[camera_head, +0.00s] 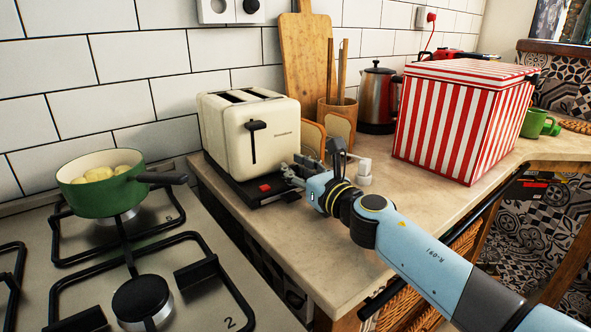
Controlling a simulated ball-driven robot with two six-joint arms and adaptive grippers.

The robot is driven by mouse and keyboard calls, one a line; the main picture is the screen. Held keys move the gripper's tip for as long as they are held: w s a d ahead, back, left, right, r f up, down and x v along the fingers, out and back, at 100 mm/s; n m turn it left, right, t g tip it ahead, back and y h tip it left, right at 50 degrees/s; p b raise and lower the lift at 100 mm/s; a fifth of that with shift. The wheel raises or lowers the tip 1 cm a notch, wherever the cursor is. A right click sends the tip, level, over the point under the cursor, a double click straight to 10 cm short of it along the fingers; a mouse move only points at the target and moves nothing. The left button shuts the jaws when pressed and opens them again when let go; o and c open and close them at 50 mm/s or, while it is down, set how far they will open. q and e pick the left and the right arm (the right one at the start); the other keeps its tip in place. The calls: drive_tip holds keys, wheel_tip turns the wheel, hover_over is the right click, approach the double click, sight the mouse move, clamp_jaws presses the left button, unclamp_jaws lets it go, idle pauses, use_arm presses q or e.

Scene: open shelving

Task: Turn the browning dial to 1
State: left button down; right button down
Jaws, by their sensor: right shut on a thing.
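The cream toaster (262,135) stands on a black base at the left end of the counter, with its black lever (255,126) up on the front face. A red button (265,188) sits on the base's front. My right gripper (291,174) reaches in from the right, low at the toaster's front right corner. Its fingers are shut on the browning dial, which they hide; its number setting cannot be read. My left gripper is not in view.
Bread slices (338,127) and a wooden utensil holder (347,108) stand right behind my gripper. A red-striped box (460,125) is farther right, a kettle (377,97) behind. A green pot (104,195) sits on the stove at left. The counter front is clear.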

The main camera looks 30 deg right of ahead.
drive_tip(key=c, duration=1.4)
unclamp_jaws()
drive_tip(key=shift+s+d, duration=0.15)
drive_tip(key=shift+s, duration=1.75)
drive_tip(key=shift+s+d, duration=0.15)
drive_tip(key=shift+s, duration=1.7)
